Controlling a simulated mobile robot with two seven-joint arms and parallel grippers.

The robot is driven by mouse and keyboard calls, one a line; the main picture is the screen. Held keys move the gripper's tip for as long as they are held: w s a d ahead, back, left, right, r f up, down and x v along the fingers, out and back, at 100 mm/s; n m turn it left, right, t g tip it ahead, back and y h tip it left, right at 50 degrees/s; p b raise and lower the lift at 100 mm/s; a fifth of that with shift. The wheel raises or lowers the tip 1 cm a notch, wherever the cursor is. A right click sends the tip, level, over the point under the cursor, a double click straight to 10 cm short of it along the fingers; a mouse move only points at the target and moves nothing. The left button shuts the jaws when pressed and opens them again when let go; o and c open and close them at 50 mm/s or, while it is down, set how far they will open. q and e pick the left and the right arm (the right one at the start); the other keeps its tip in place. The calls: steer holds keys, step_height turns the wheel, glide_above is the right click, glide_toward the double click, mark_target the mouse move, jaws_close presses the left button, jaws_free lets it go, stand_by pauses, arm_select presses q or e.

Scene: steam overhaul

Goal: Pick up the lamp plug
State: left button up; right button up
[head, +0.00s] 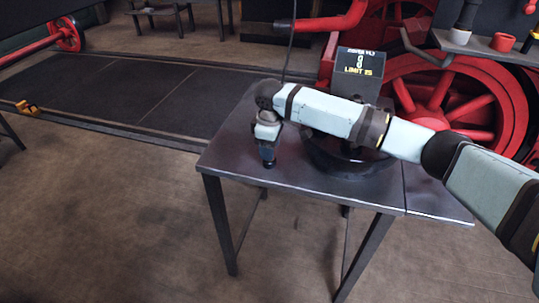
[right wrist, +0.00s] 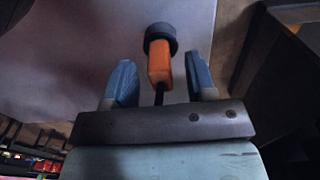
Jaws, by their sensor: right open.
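The lamp plug (right wrist: 159,62), an orange body with a dark round end, shows in the right wrist view between the two blue fingers of my right gripper (right wrist: 160,75). A gap shows on each side of it, so the fingers are open around it and not closed on it. In the head view my right gripper (head: 267,157) points down just above the left part of the dark metal table (head: 235,160). There the plug is mostly hidden by the gripper. My left gripper is not in view.
A black box with a yellow "LIMIT 25" display (head: 360,68) stands behind my right arm. A dark round base (head: 345,158) sits under the arm on the table. A thin dark cord (head: 289,50) hangs behind the wrist. Red wheels (head: 460,95) stand behind the table.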

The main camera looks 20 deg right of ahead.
steer(key=shift+f, duration=0.95)
jaws_close()
step_height(320, 180, up, 20)
steer(key=p, duration=0.2)
